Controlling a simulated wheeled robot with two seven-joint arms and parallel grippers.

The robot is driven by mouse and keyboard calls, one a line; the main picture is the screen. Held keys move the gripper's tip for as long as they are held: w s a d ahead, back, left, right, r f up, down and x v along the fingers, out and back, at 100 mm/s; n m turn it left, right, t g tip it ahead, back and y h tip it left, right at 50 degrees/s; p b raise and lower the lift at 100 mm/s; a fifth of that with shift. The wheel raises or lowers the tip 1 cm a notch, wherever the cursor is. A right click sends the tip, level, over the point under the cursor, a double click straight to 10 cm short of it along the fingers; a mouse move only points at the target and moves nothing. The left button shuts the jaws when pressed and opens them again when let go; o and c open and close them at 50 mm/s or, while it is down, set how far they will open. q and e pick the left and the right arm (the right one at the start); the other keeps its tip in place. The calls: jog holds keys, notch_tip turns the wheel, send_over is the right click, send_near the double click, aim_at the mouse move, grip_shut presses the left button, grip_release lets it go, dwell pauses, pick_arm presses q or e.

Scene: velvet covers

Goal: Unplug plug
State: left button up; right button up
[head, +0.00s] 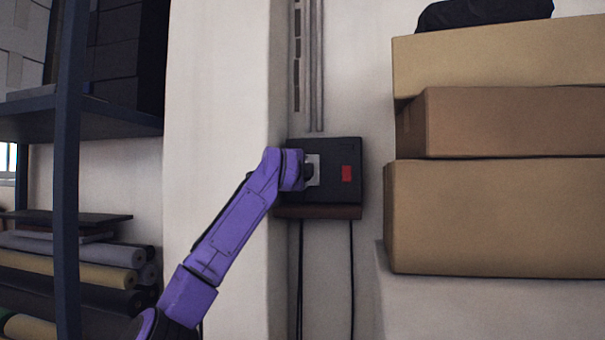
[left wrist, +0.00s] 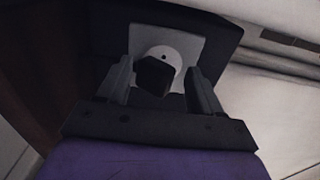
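A dark plug (left wrist: 153,76) sits in a round white socket on a pale square plate (left wrist: 190,48), in the left wrist view. In the head view the plate (head: 314,162) is on the left part of a black wall box (head: 335,185), partly hidden by my arm. My left gripper (left wrist: 161,80) is open, with one finger on each side of the plug. Gaps show between the plug and both fingers. In the head view the gripper (head: 306,171) is right at the plate, its fingers hard to make out. My right gripper is not in view.
A red patch (head: 346,173) marks the box's right side. Cables (head: 351,270) hang below it and conduits (head: 315,70) run above. Stacked cardboard boxes (head: 490,215) stand on the right. A wall pillar (head: 218,90) and dark shelving (head: 68,150) with rolls are on the left.

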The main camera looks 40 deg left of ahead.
pick_arm(q)
jog(key=shift+f, duration=0.3)
dwell(0.4)
jog(key=shift+f+b, duration=0.3)
jog(key=shift+b, duration=0.15)
jog(key=shift+w+a, duration=0.1)
jog(key=shift+w, duration=0.05)
jog(key=shift+w, duration=0.1)
jog(key=shift+s+r, duration=0.15)
jog(key=shift+s, duration=0.05)
grip_shut()
